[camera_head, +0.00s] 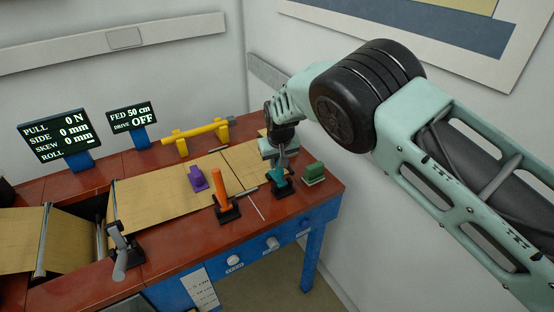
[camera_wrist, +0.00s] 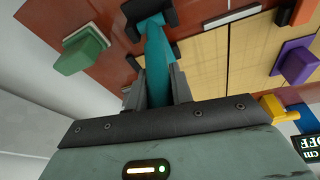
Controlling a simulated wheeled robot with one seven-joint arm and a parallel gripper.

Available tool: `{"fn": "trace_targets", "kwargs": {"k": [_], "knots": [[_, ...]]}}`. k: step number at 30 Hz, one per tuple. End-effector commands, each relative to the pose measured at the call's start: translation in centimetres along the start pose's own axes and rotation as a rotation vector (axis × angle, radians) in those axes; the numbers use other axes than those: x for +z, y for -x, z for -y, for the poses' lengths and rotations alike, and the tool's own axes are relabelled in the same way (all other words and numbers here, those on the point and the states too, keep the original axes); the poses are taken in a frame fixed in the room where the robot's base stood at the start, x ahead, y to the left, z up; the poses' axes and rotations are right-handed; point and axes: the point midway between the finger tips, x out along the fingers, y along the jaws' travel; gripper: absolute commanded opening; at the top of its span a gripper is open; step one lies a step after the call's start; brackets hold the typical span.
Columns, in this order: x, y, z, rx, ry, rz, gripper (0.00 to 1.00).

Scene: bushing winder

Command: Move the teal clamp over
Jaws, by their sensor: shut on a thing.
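The teal clamp (camera_head: 280,179) has a dark base and stands at the right part of the red-brown bench, beside the paper's right end. My gripper (camera_head: 281,161) reaches down to it from above and is shut on its upper part. In the wrist view the teal clamp (camera_wrist: 157,60) runs up between the two dark fingers of my gripper (camera_wrist: 157,85). Its dark base shows at the top of that view. I cannot tell whether the base touches the bench.
A green block (camera_head: 313,172) stands close to the right of the teal clamp. A yellow bar (camera_head: 199,132) and two displays (camera_head: 57,137) are behind. The wall is close behind the bench.

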Motion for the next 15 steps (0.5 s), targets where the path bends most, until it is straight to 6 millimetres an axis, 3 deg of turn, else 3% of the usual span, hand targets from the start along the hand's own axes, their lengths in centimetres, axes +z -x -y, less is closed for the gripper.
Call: {"fn": "trace_targets", "kwargs": {"k": [14,15], "knots": [[-0.05,-0.03,0.02,0.001,0.003,0.007,0.00],[-0.04,-0.03,0.02,0.001,0.002,0.008,0.34]]}}
